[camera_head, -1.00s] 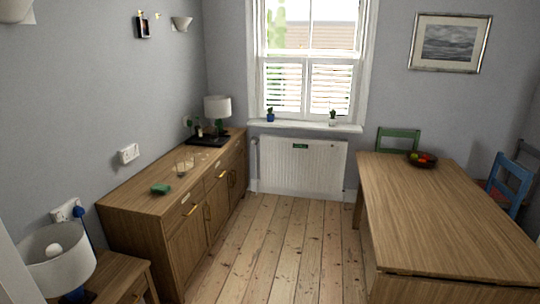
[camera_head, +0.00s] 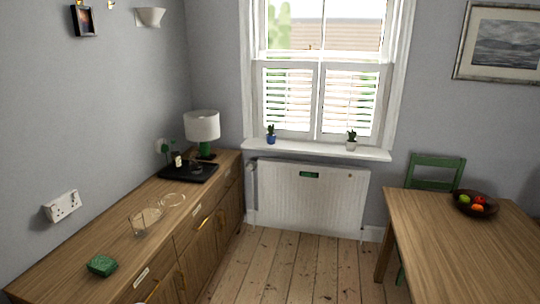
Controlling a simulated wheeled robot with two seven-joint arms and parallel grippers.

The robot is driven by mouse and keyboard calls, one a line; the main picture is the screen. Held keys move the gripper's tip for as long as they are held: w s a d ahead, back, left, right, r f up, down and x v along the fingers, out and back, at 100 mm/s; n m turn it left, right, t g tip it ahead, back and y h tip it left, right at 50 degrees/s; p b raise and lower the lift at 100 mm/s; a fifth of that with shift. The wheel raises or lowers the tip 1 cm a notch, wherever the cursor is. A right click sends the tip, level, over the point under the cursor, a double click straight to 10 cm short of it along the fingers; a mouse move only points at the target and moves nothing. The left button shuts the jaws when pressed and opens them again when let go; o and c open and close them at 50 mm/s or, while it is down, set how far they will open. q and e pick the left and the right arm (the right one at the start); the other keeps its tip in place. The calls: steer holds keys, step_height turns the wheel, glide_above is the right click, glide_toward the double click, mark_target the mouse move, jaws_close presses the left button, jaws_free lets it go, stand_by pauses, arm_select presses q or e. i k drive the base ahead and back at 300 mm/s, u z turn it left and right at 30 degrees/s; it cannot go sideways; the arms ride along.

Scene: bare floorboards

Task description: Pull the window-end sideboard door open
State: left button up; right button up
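The wooden sideboard (camera_head: 110,231) runs along the left wall towards the window (camera_head: 318,85). Its window-end door (camera_head: 231,207) is at the far end of the front, seen at a steep slant, and looks closed. A drawer with a brass-coloured handle (camera_head: 203,223) is nearer to me. Neither of my grippers is in view.
A strip of bare floorboards (camera_head: 290,265) lies free between the sideboard and the wooden table (camera_head: 455,235) on the right. A white radiator (camera_head: 310,198) stands under the window. A lamp (camera_head: 202,127), a black tray (camera_head: 188,173), glasses and a green object (camera_head: 102,265) are on the sideboard.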

mark_target(231, 208)
steer(key=i, duration=3.6)
steer(key=u, duration=2.5)
